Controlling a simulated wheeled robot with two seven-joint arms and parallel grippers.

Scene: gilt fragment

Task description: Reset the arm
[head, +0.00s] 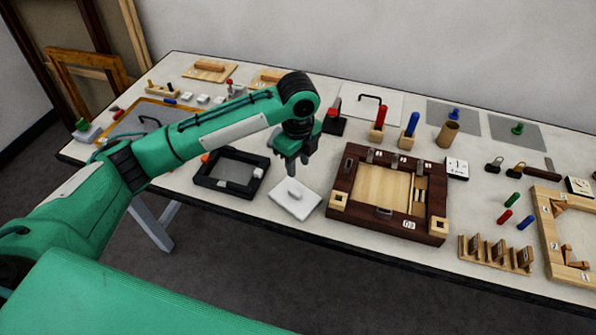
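My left arm comes in from the left, green with dark joints, and reaches over the table. Its gripper (291,170) points down above a white block with a small raised knob (295,198). The fingers are dark and close together in this view; I cannot tell whether there is a gap between them. Nothing is seen held. The fingertips look just above or behind the knob, and contact cannot be made out. My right gripper is not in view.
The white table (335,237) is crowded. A black frame (231,172) lies left of the white block, and a dark wooden box (388,195) lies right of it. Red (380,117) and blue (412,124) pegs stand in wooden holders behind. The front edge left of centre has some bare tabletop.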

